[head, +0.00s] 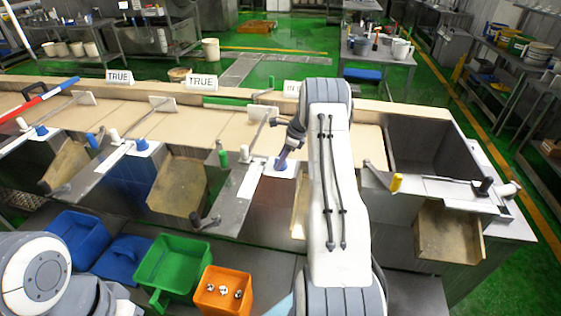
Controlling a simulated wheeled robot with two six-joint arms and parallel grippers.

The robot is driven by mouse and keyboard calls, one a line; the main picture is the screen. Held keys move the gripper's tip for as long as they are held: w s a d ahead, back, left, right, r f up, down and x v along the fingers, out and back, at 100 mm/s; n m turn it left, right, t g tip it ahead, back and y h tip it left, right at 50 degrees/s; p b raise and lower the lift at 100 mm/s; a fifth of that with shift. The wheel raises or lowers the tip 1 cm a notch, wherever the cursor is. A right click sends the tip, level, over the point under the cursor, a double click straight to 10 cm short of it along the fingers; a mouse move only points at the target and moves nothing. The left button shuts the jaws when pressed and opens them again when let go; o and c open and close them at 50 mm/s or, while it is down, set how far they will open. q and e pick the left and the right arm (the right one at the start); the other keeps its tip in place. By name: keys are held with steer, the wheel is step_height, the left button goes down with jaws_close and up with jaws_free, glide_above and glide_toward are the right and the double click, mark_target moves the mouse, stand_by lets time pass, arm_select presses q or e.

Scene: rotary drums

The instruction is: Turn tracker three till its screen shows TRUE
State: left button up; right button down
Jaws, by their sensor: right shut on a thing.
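Two other screens, one left (119,77) and one middle (201,81), read TRUE. I see no numbers naming the trackers. My left arm shows only at the lower left edge, and its gripper is out of view.
Another blue knob (142,145) and a green handle (223,158) stand on the ledge to the left. A green bin (172,268) and an orange bin (224,291) stand on the floor in front.

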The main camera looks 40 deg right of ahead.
steer(key=n, duration=0.2)
steer(key=n+g+y+b, duration=0.1)
steer(key=n, duration=0.1)
steer(key=shift+n+g, duration=1)
steer(key=shift+n, duration=1.3)
steer(key=shift+c, duration=1.4)
jaws_free()
